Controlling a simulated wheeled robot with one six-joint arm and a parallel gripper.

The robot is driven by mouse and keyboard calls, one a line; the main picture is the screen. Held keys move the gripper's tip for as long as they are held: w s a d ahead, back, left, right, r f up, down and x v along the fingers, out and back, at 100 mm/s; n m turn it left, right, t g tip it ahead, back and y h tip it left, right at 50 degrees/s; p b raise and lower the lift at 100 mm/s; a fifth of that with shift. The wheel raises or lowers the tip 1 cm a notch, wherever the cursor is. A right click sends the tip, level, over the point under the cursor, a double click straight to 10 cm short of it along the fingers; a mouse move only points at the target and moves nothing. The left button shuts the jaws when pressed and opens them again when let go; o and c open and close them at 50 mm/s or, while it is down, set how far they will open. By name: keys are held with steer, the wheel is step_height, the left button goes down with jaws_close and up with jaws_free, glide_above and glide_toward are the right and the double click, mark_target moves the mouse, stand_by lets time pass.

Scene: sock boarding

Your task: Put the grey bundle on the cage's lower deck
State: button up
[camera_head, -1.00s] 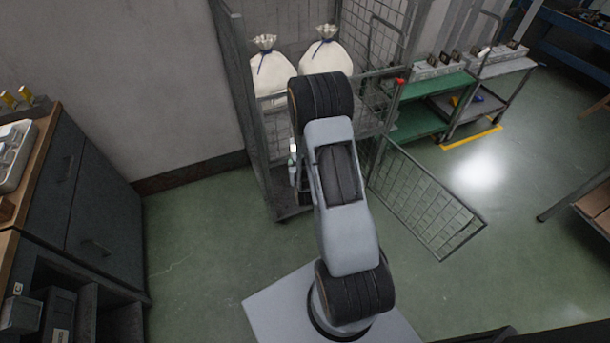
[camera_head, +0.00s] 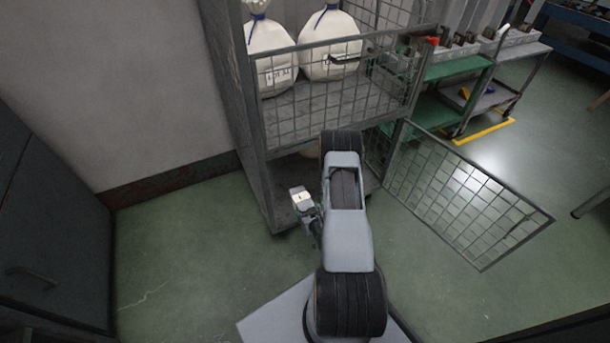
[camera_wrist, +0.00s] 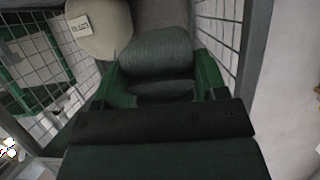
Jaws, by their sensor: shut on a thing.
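The grey bundle (camera_wrist: 155,55) fills the upper middle of the wrist view, between the green fingers of my gripper (camera_wrist: 160,82). My gripper is shut on it. In the head view my arm hides both gripper and bundle; the arm reaches low into the cage's front opening. The cage's lower deck (camera_head: 285,180) shows under the upper deck, partly behind my arm. A pale rounded sack with a label (camera_wrist: 100,28) is beside the bundle, at its left in the wrist view. Whether the bundle touches the deck, I cannot tell.
Two tied white sacks (camera_head: 268,55) stand on the cage's upper deck (camera_head: 300,112), behind a mesh panel. The cage's mesh gate (camera_head: 470,200) hangs open at the right. A green trolley (camera_head: 455,68) stands beyond. Floor left of the cage is clear.

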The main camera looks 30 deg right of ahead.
steer(key=w+d+f+b, duration=0.2)
steer(key=w+f, duration=0.1)
steer(key=w+d+f+b, duration=0.2)
steer(key=w+d+f, duration=0.1)
steer(key=w, duration=0.1)
steer(key=w+d+f+b, duration=0.3)
steer(key=shift+w+d+f, duration=0.15)
steer(key=shift+f, duration=0.15)
steer(key=shift+w+d+f+b, duration=0.25)
steer(key=shift+f+b, duration=0.1)
steer(key=shift+f, duration=0.15)
steer(key=shift+w+f+b, duration=0.1)
steer(key=shift+f+b, duration=0.65)
steer(key=shift+f, duration=0.75)
steer(key=o, duration=1)
